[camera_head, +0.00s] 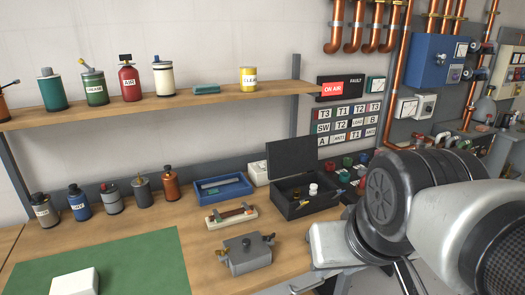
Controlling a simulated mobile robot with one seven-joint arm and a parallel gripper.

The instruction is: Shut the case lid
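The black case (292,211) stands toward the back right of the wooden bench. Its lid (292,157) is open and stands nearly upright at the back of the case. A small white-topped item (313,188) and some small dark and yellowish pieces are inside the case. My arm fills the lower right, in front of and to the right of the case. A pale block at the arm's left end, probably my gripper (330,245), is in front of the case and apart from the lid. Its fingers cannot be made out clearly.
A shelf (190,103) with several canisters runs above. Colored knobs are right of the lid.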

